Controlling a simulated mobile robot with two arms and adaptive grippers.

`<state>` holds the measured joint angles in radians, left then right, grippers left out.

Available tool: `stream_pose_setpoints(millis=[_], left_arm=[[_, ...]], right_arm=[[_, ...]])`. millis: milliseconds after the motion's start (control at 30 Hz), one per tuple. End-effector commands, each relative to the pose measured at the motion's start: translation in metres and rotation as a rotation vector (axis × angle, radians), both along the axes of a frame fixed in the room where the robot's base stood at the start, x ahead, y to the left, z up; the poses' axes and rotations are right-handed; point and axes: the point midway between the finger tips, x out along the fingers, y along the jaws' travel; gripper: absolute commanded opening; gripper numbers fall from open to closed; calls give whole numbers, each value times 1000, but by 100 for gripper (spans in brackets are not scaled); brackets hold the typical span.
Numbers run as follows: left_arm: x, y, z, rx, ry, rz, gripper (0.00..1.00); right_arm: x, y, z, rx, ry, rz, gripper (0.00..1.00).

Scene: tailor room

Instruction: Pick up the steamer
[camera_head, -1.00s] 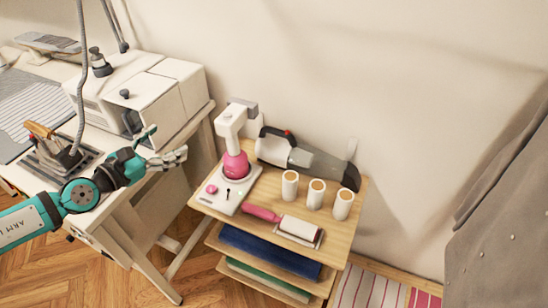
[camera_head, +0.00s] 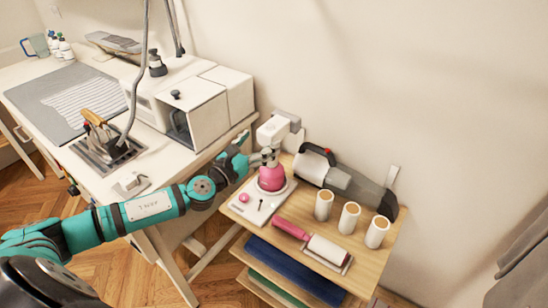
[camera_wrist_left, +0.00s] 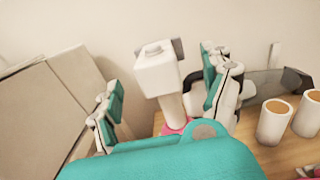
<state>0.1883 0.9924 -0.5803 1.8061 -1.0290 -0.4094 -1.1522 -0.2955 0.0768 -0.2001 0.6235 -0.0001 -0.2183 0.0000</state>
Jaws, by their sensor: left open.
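The steamer (camera_head: 271,180), with a white head and a round pink body, stands upright on a white base plate (camera_head: 246,208) on the small wooden cart. My left gripper (camera_head: 262,158) is at the left side of the steamer, near its neck. In the left wrist view the steamer's white head (camera_wrist_left: 158,74) shows between the two spread fingers of the gripper (camera_wrist_left: 165,92). The gripper is open and holds nothing. The steamer's lower part is mostly hidden there by the gripper's teal body. My right gripper is not in view.
The white sewing table (camera_head: 130,182) with an iron (camera_head: 103,138) is on the left. The wall is close behind.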

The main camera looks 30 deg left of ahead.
Motion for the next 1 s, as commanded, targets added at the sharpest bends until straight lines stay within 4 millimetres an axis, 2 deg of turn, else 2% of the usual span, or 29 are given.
stream_pose_setpoints(millis=[100, 367, 600, 700, 933, 1000], left_arm=[[18, -3, 2, -1, -2, 1, 82], [37, -4, -2, -1, -1, 1, 82], [71, -5, -6, -1, -1, 0, 82], [78, -7, -7, -1, 0, -2, 82], [78, -7, -7, 0, 1, -2, 82], [78, -6, -7, 0, 1, -1, 73]], right_arm=[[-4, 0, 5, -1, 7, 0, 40], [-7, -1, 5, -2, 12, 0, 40], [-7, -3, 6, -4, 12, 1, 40], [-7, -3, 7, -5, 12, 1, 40], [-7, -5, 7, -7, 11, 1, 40], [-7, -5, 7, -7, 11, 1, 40]])
